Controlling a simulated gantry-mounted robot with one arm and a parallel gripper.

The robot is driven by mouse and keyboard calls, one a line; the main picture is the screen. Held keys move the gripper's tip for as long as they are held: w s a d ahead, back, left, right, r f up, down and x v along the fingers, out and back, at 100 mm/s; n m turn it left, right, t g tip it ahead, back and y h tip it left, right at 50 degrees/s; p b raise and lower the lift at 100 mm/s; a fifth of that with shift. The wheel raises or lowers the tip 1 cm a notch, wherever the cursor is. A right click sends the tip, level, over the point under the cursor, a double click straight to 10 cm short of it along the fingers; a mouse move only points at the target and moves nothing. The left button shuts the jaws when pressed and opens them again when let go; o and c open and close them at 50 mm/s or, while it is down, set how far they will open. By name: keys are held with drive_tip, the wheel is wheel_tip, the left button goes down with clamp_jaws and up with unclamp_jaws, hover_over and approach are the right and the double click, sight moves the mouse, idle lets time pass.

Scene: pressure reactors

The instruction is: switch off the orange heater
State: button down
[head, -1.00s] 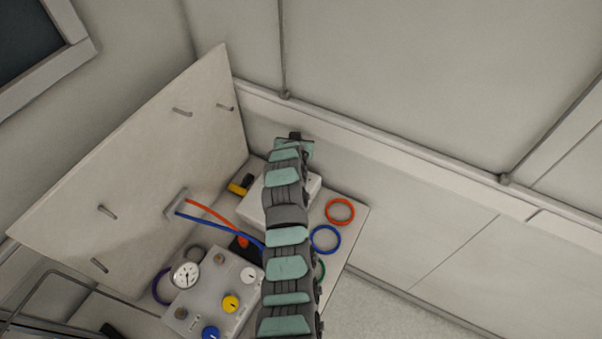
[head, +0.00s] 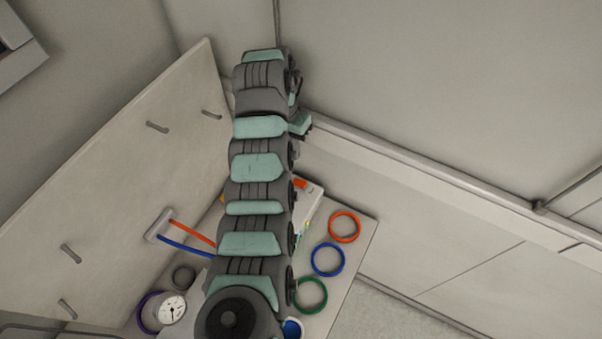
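A white box (head: 311,203) on the bench is mostly hidden behind my arm. A small orange patch (head: 301,184) shows at its upper end, beside the arm. I cannot tell whether this is the orange heater, and no switch can be made out. My arm crosses the middle of the head view and bends over at the top. A teal part of it (head: 300,123) shows behind the upper links. My gripper's fingers are hidden behind the arm.
Orange (head: 344,226), blue (head: 327,259) and green (head: 310,295) rings lie along the bench's right side. A pressure gauge (head: 172,310) and a blue knob (head: 292,328) show near the front. An upright panel (head: 130,190) with orange and blue hoses stands at left.

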sight(302, 184)
drive_tip(key=f, duration=0.4)
drive_tip(key=d+f, duration=0.1)
drive_tip(key=f, duration=0.4)
drive_tip(key=s+d+f+p, duration=0.1)
drive_tip(key=f, duration=0.3)
drive_tip(key=shift+f, duration=0.4)
